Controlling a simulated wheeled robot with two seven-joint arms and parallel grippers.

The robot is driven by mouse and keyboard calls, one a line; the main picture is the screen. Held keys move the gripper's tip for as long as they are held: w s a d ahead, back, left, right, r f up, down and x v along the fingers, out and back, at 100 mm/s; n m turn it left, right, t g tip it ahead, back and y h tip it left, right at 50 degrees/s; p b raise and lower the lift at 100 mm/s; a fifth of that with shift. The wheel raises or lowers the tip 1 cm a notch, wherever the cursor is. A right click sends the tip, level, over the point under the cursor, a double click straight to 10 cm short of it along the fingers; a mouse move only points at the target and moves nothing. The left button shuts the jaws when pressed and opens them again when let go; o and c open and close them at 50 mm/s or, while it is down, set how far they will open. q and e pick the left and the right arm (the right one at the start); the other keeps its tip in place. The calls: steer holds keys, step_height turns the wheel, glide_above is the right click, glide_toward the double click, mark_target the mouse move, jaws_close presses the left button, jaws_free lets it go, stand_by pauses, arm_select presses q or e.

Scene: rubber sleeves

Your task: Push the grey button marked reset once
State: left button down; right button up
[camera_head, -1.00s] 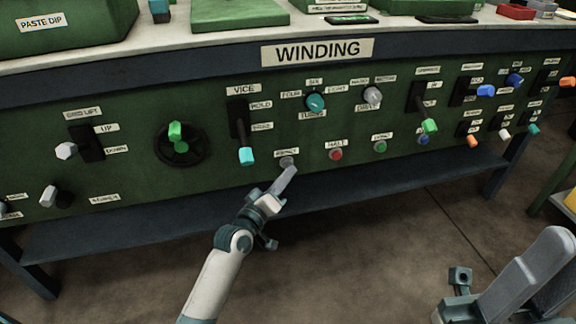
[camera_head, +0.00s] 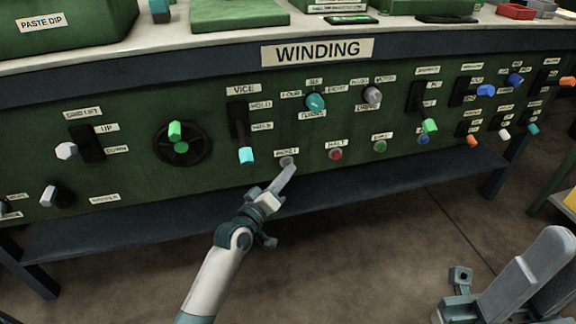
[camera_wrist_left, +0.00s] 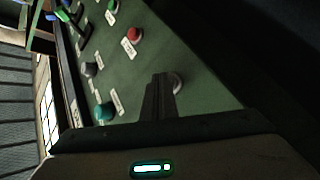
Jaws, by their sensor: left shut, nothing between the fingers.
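The grey button (camera_head: 287,161) sits on the green panel below the WINDING sign, with a small label above it that is too blurred to read surely. My left gripper (camera_head: 292,167) is shut and empty, its fingertips right at the button's lower edge. In the left wrist view the grey button (camera_wrist_left: 176,84) shows just past the shut fingertips (camera_wrist_left: 163,78), partly hidden by them. I cannot tell whether the tips touch it. My right gripper (camera_head: 530,275) is at the lower right, far from the panel; its finger gap is unclear.
A red button (camera_head: 336,154) labelled HALT and a green button (camera_head: 380,146) lie to the right of the grey one. A cyan-tipped lever (camera_head: 246,155) hangs to its left. A dark shelf (camera_head: 150,220) runs below the panel.

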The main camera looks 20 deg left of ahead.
arm_select(q)
steer(key=shift+s, duration=0.1)
steer(key=shift+s+d+p, duration=0.4)
steer(key=shift+s+p, duration=0.1)
steer(key=shift+p, duration=0.1)
steer(key=shift+s+d+p, duration=0.7)
steer(key=shift+s, duration=0.35)
steer(key=shift+s+d+p, duration=0.7)
steer(key=shift+s, duration=0.35)
